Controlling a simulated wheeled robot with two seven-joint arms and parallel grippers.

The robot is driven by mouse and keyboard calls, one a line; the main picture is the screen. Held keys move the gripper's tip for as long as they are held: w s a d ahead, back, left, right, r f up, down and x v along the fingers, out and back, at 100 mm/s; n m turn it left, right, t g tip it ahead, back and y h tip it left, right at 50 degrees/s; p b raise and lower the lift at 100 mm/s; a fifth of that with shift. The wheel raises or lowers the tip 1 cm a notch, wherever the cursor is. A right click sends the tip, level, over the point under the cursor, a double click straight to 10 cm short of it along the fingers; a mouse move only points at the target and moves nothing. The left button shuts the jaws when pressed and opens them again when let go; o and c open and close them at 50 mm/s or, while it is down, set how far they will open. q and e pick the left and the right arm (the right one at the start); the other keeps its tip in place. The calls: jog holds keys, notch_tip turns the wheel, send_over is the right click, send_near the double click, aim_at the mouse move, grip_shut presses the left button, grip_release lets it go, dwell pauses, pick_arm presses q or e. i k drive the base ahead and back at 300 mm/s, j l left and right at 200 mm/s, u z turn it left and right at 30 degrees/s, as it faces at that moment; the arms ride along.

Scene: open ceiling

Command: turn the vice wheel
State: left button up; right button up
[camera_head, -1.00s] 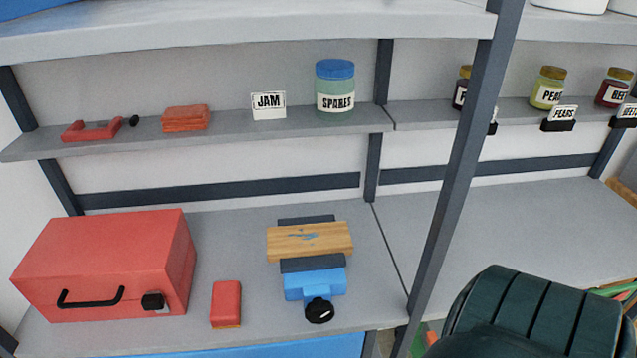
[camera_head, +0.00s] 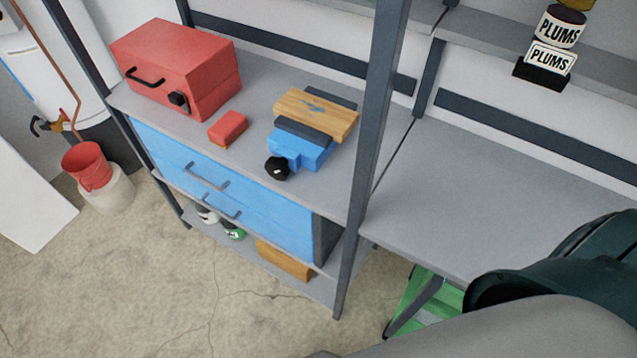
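The blue vice (camera_head: 303,152) sits on the grey shelf to the right of the red box. Its black wheel (camera_head: 277,168) faces the front edge of the shelf and carries a small white mark. A wooden board (camera_head: 316,112) lies across the dark jaws of the vice. Neither of my grippers shows in view. A dark green and grey part of my own body fills the lower right corner, well apart from the vice.
A red toolbox (camera_head: 180,66) and a small red block (camera_head: 228,128) stand left of the vice. A dark upright post (camera_head: 375,120) rises to its right. Blue drawers (camera_head: 225,188) are below. The right shelf (camera_head: 480,190) is bare. Concrete floor lies open in front.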

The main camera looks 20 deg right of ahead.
aim_at(277, 169)
jog(key=k+l, duration=0.3)
jog(key=l, duration=0.15)
jog(key=k+l, duration=0.35)
jog(key=l, duration=0.1)
